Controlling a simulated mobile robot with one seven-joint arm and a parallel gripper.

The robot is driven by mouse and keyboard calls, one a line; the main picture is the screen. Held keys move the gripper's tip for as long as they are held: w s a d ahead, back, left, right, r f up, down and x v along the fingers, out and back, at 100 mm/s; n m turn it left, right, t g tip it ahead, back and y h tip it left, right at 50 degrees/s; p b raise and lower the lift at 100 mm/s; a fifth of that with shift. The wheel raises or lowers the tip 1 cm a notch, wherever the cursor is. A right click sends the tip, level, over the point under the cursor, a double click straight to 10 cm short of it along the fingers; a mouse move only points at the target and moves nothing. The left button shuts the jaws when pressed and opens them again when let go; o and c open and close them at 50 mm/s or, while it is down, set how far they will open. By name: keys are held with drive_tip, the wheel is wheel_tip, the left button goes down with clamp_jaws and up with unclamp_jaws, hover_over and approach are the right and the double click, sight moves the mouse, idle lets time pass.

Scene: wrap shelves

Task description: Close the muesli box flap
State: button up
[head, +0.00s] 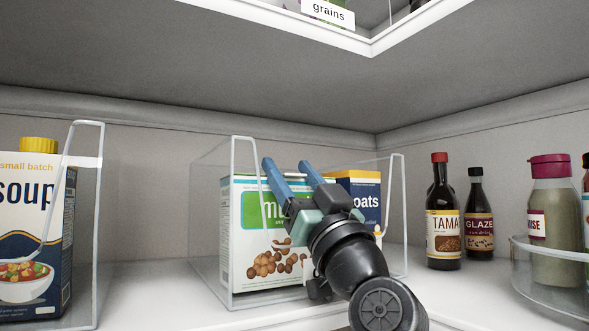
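The muesli box (258,262) is white with a green label and a picture of nuts. It stands upright in a clear bin (212,240) on the shelf. My gripper (292,162) is in front of the box's upper right part, with its two blue fingers pointing up and spread apart, nothing seen between them. The fingertips reach a little above the box's top edge. Whether they touch the box cannot be told. The flap cannot be made out clearly; a thin pale strip shows along the top edge. My gripper and arm hide the box's right side.
A blue oats box (367,190) stands behind my gripper in the same bin. A soup box (30,240) in another clear bin is at left. Tamari (443,215) and glaze (479,217) bottles and a clear turntable (550,275) are at right. An upper shelf (250,80) hangs overhead.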

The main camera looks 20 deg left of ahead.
drive_tip(key=shift+o, duration=0.5)
drive_tip(key=shift+d, duration=0.1)
drive_tip(key=shift+r, duration=0.1)
wheel_tip(320, 180, up, 10)
drive_tip(key=p, duration=0.2)
idle(0.3)
